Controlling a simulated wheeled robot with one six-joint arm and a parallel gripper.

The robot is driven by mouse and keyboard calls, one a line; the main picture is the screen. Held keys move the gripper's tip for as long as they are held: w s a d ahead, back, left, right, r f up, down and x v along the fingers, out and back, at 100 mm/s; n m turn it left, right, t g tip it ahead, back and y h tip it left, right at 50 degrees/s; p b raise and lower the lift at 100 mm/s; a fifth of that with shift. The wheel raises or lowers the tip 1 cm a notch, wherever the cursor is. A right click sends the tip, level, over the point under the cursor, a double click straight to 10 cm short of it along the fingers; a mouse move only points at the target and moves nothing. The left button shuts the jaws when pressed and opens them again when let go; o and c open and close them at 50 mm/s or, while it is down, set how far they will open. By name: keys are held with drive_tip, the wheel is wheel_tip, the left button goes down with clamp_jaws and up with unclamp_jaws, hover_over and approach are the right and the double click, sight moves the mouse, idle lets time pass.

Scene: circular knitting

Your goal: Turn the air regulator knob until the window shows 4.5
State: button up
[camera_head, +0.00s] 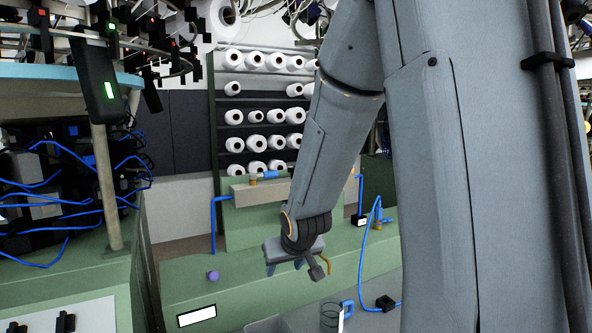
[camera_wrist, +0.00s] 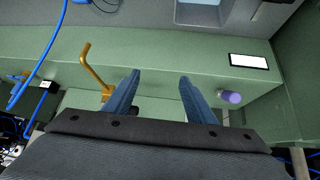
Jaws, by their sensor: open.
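A small purple knob (camera_head: 212,275) stands on the green machine bed, left of my gripper (camera_head: 284,267). In the wrist view the purple knob (camera_wrist: 230,97) is just right of the right fingertip, apart from it. A blank white panel (camera_head: 197,315) lies near it on the front face; it also shows in the wrist view (camera_wrist: 249,61). A small black box with a pale face (camera_head: 359,220) sits by blue tubing at the right. I cannot tell which is the regulator, and no number is readable. My gripper (camera_wrist: 158,84) is open and empty above the green surface.
A bent brass rod (camera_head: 329,260) stands close to the right of my gripper; it also shows in the wrist view (camera_wrist: 93,68). Blue tubing (camera_head: 362,265) loops at the right. A green-framed rack with white yarn cones (camera_head: 255,142) stands behind. Green bed is bare around the knob.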

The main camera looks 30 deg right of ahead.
drive_tip(key=w+d+r+t, duration=0.5)
drive_tip(key=w+d+r, duration=0.3)
drive_tip(key=w, duration=0.3)
drive_tip(key=n+t+y, duration=0.1)
drive_tip(key=t, duration=0.4)
approach(293, 167)
drive_tip(key=w, duration=0.3)
drive_tip(key=shift+w+d+f+p, duration=0.15)
drive_tip(key=shift+w+p, duration=0.3)
drive_tip(key=shift+w, duration=0.75)
drive_tip(key=shift+w+f+p, duration=0.2)
drive_tip(key=shift+w+p, duration=0.2)
drive_tip(key=shift+w, duration=0.8)
drive_tip(key=shift+w+d+f+p, duration=0.15)
drive_tip(key=shift+w+p, duration=0.3)
drive_tip(key=shift+w, duration=0.75)
drive_tip(key=shift+a, duration=0.1)
drive_tip(key=shift+c, duration=0.5)
drive_tip(key=c, duration=0.9)
drive_tip(key=shift+c, duration=0.2)
drive_tip(key=shift+f+m+h+b, duration=0.1)
drive_tip(key=shift+m+h+b, duration=0.25)
drive_tip(key=shift+b, duration=0.35)
